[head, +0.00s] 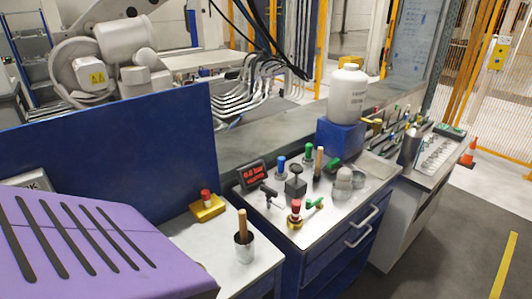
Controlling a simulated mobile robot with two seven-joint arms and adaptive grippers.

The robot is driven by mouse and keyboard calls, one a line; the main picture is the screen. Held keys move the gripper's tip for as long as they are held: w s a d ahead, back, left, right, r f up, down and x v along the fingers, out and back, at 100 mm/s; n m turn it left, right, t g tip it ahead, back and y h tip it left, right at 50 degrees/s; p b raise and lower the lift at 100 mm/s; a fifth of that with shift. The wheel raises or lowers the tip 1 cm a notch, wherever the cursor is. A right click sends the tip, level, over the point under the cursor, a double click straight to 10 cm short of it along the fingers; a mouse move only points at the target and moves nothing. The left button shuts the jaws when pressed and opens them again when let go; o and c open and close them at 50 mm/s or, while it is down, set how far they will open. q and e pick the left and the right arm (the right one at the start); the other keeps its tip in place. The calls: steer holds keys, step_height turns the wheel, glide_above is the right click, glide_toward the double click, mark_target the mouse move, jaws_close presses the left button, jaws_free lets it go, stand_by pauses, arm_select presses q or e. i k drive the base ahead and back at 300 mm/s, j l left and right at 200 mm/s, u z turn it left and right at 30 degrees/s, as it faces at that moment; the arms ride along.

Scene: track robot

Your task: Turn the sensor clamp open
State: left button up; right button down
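I cannot tell for sure which part is the sensor clamp. On the blue cabinet's metal top, a small display (252,175) shows red digits. A dark handled fitting (269,191) stands just beside it, and a black square-topped knob (296,183) is to its right. A red-topped fitting (295,214) with a brass-coloured base stands near the front edge, with a small green-handled part (315,204) beside it. Whether any of these is turned open or shut is too small to tell. Neither of my grippers is in view.
A yellow block with a red knob (207,206) and a metal cup with a wooden handle (243,243) stand on the left worktop. A blue panel (110,135) and a slotted purple surface (90,250) fill the left. A white bottle (348,96) stands behind.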

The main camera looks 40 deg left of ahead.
mark_target(270, 193)
steer(key=u, duration=1.55)
